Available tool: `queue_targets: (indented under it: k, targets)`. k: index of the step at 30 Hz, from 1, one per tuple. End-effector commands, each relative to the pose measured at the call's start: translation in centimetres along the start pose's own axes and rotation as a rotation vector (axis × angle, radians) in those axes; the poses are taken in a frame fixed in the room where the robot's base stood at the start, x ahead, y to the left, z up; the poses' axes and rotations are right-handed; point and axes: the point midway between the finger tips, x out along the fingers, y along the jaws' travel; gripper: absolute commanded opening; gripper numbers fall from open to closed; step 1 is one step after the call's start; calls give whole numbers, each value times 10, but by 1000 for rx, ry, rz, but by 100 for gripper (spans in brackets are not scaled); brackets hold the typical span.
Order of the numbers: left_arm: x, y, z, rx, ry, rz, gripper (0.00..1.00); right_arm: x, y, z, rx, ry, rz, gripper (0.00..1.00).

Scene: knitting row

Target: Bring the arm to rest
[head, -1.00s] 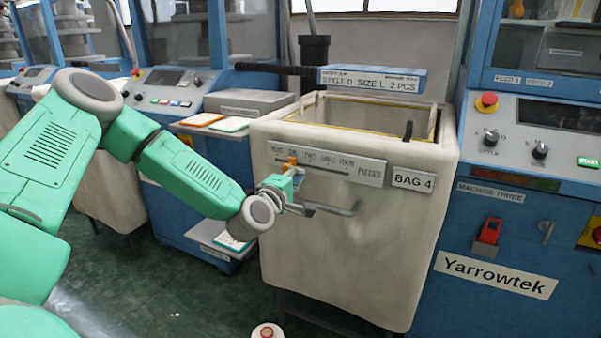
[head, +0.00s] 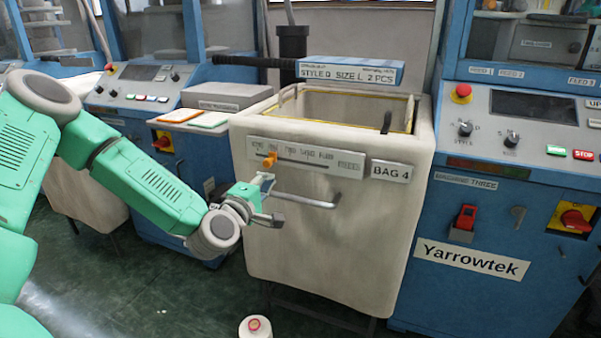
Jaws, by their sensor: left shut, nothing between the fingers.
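My left gripper (head: 268,200) is shut and empty in front of the bin's front face, at the left end of the grey bar handle. The green left arm reaches in from the left. The pale bin labelled BAG 4 (head: 330,245) stands in the middle of the head view. Its front carries a slider plate (head: 318,167) with an orange pointer (head: 270,159) near the left end, just above my gripper. The bar handle (head: 308,202) is below the plate. I cannot tell whether the gripper touches the handle. My right gripper is not in view.
A blue machine panel (head: 470,225) with knobs and buttons stands close on the right. Green floor (head: 130,290) is clear below my arm.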

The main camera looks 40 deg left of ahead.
Motion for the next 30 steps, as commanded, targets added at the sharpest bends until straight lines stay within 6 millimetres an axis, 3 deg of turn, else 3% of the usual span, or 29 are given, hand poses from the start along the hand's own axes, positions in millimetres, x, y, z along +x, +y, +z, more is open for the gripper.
queue_targets:
  k: [8, 11, 14, 18, 21, 25, 27, 30]
  targets:
    - [-1, -5, 7, 20, -19, -18, 0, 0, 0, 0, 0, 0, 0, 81]
    - [-10, -25, 32, 101, -90, -90, 0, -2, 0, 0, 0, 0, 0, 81]
    - [-32, -66, 72, 256, -225, -222, 0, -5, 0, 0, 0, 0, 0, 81]
    - [-94, -138, 123, 543, -477, -446, 0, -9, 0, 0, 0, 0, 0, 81]
    - [-153, -186, 140, 757, -672, -597, 0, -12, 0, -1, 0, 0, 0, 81]
    - [-234, -233, 139, 1022, -930, -773, 0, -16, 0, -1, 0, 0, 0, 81]
    - [-273, -249, 130, 1148, -1059, -850, 0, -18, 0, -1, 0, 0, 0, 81]
    - [-316, -261, 115, 1291, -1209, -933, 0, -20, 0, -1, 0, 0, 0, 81]
